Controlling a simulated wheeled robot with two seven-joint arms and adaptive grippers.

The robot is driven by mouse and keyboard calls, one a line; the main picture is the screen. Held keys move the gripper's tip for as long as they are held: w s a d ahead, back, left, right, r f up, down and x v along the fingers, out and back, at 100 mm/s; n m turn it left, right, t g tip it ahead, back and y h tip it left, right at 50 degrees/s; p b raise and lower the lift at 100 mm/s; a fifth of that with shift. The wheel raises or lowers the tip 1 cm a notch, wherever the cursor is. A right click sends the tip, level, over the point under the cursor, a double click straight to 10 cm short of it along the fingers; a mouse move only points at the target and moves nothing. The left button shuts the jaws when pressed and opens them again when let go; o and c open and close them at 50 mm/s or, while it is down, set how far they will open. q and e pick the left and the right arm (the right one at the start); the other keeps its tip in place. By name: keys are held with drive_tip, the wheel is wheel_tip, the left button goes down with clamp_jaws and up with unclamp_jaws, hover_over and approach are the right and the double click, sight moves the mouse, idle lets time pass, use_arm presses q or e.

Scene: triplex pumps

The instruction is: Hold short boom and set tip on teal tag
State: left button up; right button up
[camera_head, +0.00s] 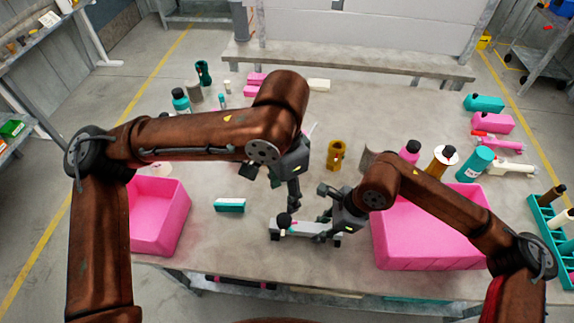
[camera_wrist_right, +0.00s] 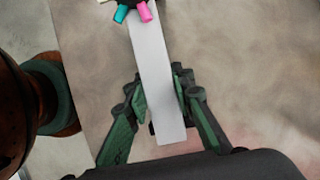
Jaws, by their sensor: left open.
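A light grey bar, which looks like the short boom (camera_wrist_right: 157,85), lies on the table and also shows in the head view (camera_head: 313,227). A black round knob (camera_head: 284,220) with small teal (camera_wrist_right: 121,13) and pink (camera_wrist_right: 144,11) pieces sits toward its far end in the wrist view. My right gripper (camera_wrist_right: 160,85) has its fingers on both sides of the bar, seemingly touching it. My left gripper (camera_head: 272,187) is open and empty above the table, up and near the knob end. Which teal piece is the tag is not clear.
Pink bins stand at left (camera_head: 158,218) and right (camera_head: 425,243). A brass-coloured part (camera_head: 335,155) stands behind the grippers. Bottles, including a teal one (camera_head: 474,164), crowd the right. The table middle is mostly clear.

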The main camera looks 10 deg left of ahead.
drive_tip(key=o, duration=0.5)
drive_tip(key=shift+o, duration=0.2)
